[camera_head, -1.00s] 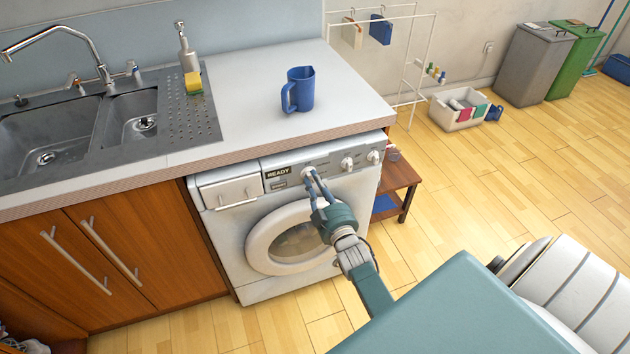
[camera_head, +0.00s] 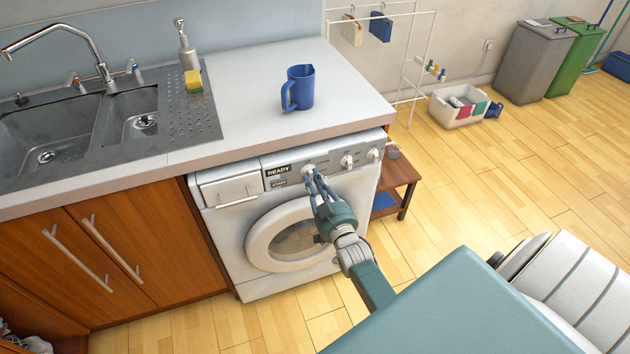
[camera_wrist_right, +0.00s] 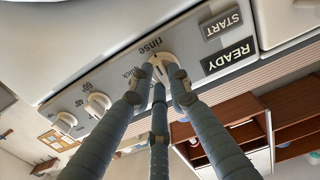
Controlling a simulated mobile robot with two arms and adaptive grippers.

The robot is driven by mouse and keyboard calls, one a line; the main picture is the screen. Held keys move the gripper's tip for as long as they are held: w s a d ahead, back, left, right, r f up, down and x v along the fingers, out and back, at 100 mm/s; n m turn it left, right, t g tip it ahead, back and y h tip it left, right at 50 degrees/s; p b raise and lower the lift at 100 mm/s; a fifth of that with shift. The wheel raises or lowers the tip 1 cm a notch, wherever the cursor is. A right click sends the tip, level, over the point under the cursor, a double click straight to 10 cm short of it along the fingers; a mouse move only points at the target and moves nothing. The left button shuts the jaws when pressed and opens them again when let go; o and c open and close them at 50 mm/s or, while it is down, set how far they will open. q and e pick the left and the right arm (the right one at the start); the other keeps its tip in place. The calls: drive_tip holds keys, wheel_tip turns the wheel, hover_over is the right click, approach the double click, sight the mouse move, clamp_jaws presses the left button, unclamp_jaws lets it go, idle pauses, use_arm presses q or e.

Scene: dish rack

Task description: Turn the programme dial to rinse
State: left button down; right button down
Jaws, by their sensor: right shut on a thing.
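The white programme dial (camera_head: 308,171) is on the front panel of the washing machine (camera_head: 222,222), right of the READY display (camera_head: 278,171). My right gripper (camera_head: 309,175) is shut on this dial, its fingers reaching up from below. In the right wrist view the fingers close around the dial (camera_wrist_right: 159,63), covering part of it. The "rinse" label (camera_wrist_right: 150,45) and the "quick" label (camera_wrist_right: 133,74) are beside the dial there. I cannot tell exactly where its pointer stands. My left gripper is not in view.
Two more knobs (camera_head: 347,162) sit further right on the panel. A START button (camera_wrist_right: 221,24) lies near the display. The worktop overhangs the panel and bears a blue jug (camera_head: 301,90). A small wooden table (camera_head: 400,172) stands right of the machine.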

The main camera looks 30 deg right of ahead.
drive_tip(key=c, duration=1.6)
unclamp_jaws()
drive_tip(key=shift+c, duration=0.2)
drive_tip(key=shift+s, duration=0.1)
drive_tip(key=v, duration=1.2)
drive_tip(key=shift+f, duration=0.1)
drive_tip(key=s+a+f+n+g+y, duration=0.1)
drive_tip(key=s+a+f+g, duration=0.25)
drive_tip(key=f, duration=0.65)
drive_tip(key=s+a+f+n+g+y, duration=0.1)
drive_tip(key=s+a+f+g+y, duration=0.2)
drive_tip(key=f, duration=0.6)
drive_tip(key=s+a+f+g, duration=0.1)
drive_tip(key=s+a+f, duration=0.35)
drive_tip(key=f, duration=0.55)
drive_tip(key=s+f+n+g, duration=0.1)
drive_tip(key=s+f+g, duration=0.3)
drive_tip(key=s, duration=1)
drive_tip(key=s+f+n+g, duration=0.2)
drive_tip(key=s+f+g, duration=0.3)
drive_tip(key=s+f, duration=0.6)
drive_tip(key=s, duration=0.4)
drive_tip(key=shift+s+a+f, duration=0.25)
drive_tip(key=shift+a, duration=0.05)
